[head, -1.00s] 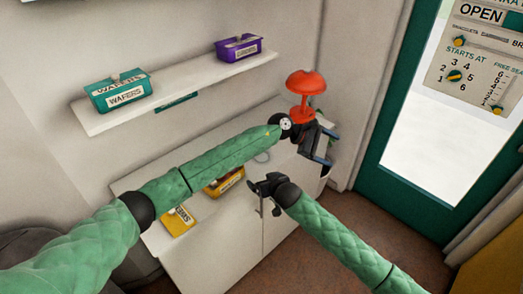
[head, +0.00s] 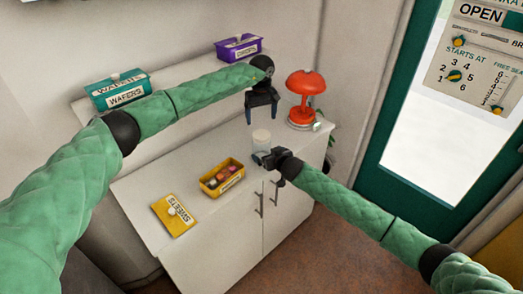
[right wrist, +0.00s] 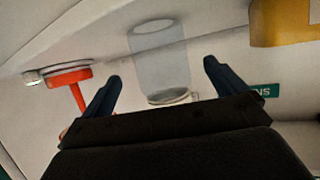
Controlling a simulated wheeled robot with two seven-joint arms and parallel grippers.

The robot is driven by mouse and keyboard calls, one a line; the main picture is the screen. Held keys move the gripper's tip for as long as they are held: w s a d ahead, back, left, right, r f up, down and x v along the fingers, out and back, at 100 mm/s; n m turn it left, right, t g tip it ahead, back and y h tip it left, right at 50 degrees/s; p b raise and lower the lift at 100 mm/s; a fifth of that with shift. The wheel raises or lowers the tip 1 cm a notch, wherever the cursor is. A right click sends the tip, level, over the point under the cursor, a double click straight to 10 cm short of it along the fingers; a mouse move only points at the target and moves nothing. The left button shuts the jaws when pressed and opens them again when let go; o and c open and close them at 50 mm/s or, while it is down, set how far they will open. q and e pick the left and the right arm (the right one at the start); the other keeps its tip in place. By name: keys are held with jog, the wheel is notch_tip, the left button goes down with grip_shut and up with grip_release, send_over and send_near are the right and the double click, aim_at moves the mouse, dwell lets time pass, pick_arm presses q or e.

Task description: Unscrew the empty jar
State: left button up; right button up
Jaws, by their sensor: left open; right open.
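A small clear jar (head: 261,140) stands upright on the white cabinet near its right end. It looks empty. My left gripper (head: 262,119) is open, fingers pointing down, just above the jar and apart from it. My right gripper (head: 262,157) is at the jar's near side and partly hides its lower part. In the right wrist view, the jar (right wrist: 160,62) appears upside down between the open fingers of my right gripper (right wrist: 163,73). Whether the fingers touch it cannot be told.
A red lamp-like object (head: 306,82) stands right of the jar. An open yellow box (head: 210,188) with several sweets and its yellow lid (head: 174,215) lie to the left on the cabinet top (head: 160,185). Teal (head: 120,90) and purple (head: 238,48) boxes sit on the shelf above.

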jog(key=shift+x, duration=3.35)
